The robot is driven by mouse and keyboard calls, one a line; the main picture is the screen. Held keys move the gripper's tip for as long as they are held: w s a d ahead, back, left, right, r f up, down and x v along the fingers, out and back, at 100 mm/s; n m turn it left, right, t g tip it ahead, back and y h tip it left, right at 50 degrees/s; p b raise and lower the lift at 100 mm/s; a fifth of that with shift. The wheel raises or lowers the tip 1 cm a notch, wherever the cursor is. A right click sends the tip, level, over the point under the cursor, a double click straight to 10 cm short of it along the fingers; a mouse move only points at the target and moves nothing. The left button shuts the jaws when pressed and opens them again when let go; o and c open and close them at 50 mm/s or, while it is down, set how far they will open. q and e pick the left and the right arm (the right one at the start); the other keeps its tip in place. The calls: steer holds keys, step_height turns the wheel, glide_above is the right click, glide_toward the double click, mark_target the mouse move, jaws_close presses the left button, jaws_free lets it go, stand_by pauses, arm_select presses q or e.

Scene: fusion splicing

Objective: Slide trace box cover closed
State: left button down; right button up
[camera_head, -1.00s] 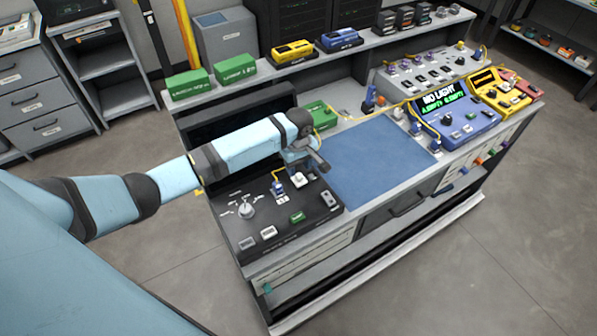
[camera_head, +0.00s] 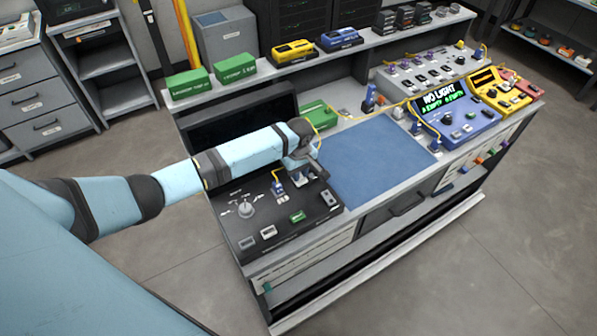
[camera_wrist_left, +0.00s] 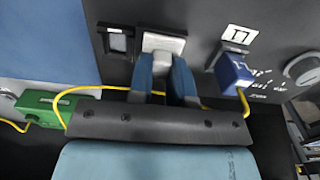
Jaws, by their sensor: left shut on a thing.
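My left gripper (camera_head: 303,168) reaches down over the black sloped panel (camera_head: 270,232). In the left wrist view its two blue fingers (camera_wrist_left: 163,68) are shut on a whitish block (camera_wrist_left: 164,43) on that panel. The block also shows beside the gripper in the head view (camera_head: 298,179). I cannot tell whether this block is the trace box cover. A green box (camera_head: 318,114) sits behind the gripper, and it shows at the left of the wrist view (camera_wrist_left: 42,107). My right gripper is not in view.
A yellow fibre (camera_wrist_left: 66,93) runs past the gripper to a blue connector (camera_wrist_left: 234,73) on the panel. A blue mat (camera_head: 375,165) lies clear to the right. A blue meter (camera_head: 457,119) reading "NO LIGHT" stands farther right.

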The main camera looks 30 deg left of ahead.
mark_target(312, 174)
arm_select(q)
steer(key=w, duration=0.1)
steer(key=w+d, duration=0.2)
steer(key=w, duration=0.1)
steer(key=shift+w+d+r, duration=0.1)
steer(key=shift+d, duration=0.15)
steer(key=c, duration=1)
jaws_free()
steer(key=shift+w, duration=0.1)
steer(key=shift+c, duration=0.2)
step_height(312, 174, up, 14)
